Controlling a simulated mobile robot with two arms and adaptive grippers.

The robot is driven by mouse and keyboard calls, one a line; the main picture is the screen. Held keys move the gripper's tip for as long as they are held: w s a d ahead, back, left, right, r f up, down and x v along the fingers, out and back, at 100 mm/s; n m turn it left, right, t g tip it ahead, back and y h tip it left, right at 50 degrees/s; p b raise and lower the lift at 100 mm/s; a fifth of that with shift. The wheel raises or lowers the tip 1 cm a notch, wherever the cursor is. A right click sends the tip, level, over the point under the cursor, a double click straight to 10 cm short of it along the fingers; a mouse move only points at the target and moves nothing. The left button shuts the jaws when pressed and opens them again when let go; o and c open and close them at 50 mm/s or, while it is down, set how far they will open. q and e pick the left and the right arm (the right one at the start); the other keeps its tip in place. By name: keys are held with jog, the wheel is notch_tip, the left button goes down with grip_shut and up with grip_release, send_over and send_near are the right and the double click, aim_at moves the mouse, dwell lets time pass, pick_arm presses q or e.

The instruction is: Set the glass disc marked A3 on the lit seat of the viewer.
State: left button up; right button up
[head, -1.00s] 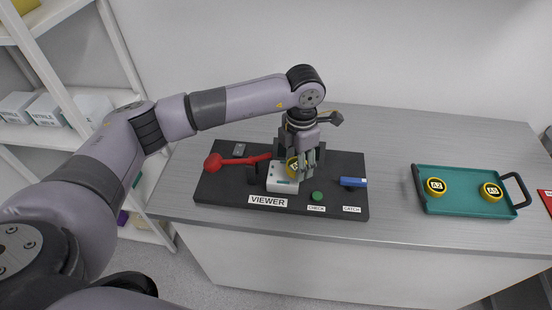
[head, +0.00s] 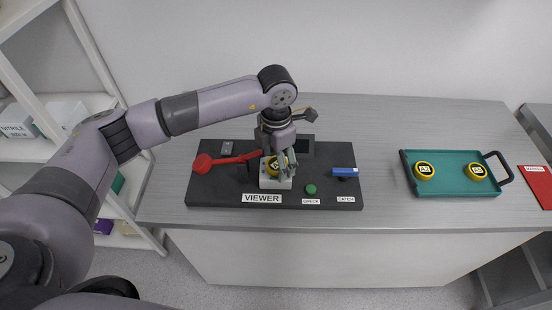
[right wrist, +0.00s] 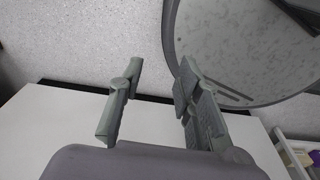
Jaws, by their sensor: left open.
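The viewer (head: 225,190) is a dark board with a white seat block (head: 270,184) at its middle. A yellow-rimmed disc (head: 271,166) is at the top of this block, between or just beside the fingers of my left gripper (head: 284,170). Its mark is mostly hidden, and I cannot tell whether it rests flat. The left gripper is open and low over the block. No seat light is clearly visible. My right gripper (right wrist: 157,95) shows in the right wrist view, its fingers apart and empty.
A red lever (head: 225,160), green CHECK button (head: 310,189) and blue CATCH handle (head: 345,172) surround the block. A teal tray (head: 450,188) holds discs A2 (head: 425,170) and apparently A1 (head: 476,171). A red mat (head: 540,185) lies far right. The counter between viewer and tray is clear.

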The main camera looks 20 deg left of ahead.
aim_at(276, 163)
pick_arm(q)
jog(key=shift+d+r, duration=0.1)
jog(key=shift+r, duration=0.05)
jog(key=shift+w+r, duration=0.1)
jog(key=shift+r, duration=0.15)
notch_tip(276, 163, up, 11)
jog(key=b, duration=0.4)
jog(key=shift+r, duration=0.15)
pick_arm(e)
notch_tip(276, 163, down, 4)
jog(key=shift+a+f, duration=0.1)
jog(key=shift+a, duration=0.05)
